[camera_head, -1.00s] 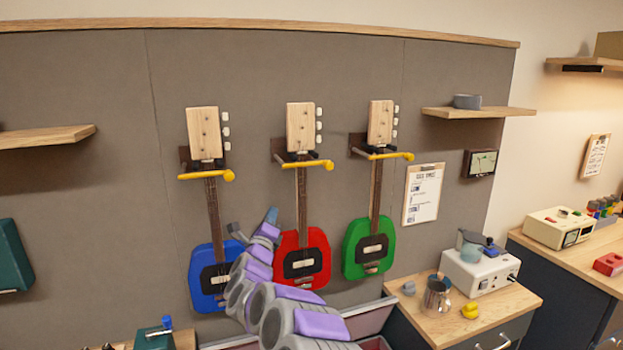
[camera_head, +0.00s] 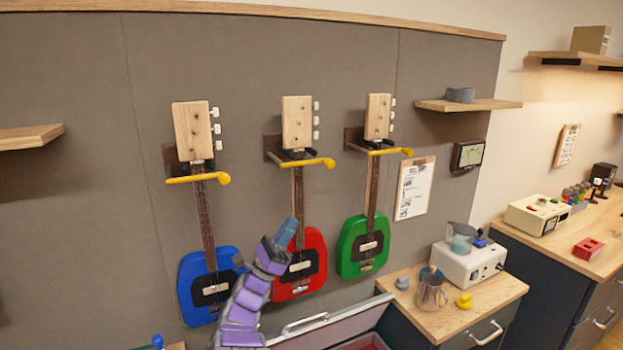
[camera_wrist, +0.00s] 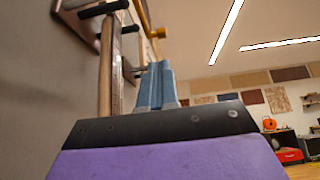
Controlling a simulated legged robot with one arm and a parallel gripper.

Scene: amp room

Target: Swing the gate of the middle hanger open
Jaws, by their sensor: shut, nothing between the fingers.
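Three guitars hang on the grey wall panel. The middle hanger has a yellow gate (camera_head: 308,163) lying across the front of the neck of the red guitar (camera_head: 308,265). The left hanger's yellow gate (camera_head: 198,178) and the right hanger's yellow gate (camera_head: 378,151) also lie across their guitar necks. My gripper (camera_head: 286,232) is shut and empty, pointing up in front of the red guitar's upper body, below the middle gate. In the wrist view its blue fingers (camera_wrist: 156,86) are together, with the neck (camera_wrist: 106,75) to their left and a yellow gate (camera_wrist: 143,18) above.
The blue guitar (camera_head: 205,285) hangs left of my arm and the green guitar (camera_head: 362,245) hangs to the right. A wooden-topped cabinet (camera_head: 465,318) with a metal jug (camera_head: 431,294) stands at lower right. A shelf (camera_head: 468,106) juts out at upper right.

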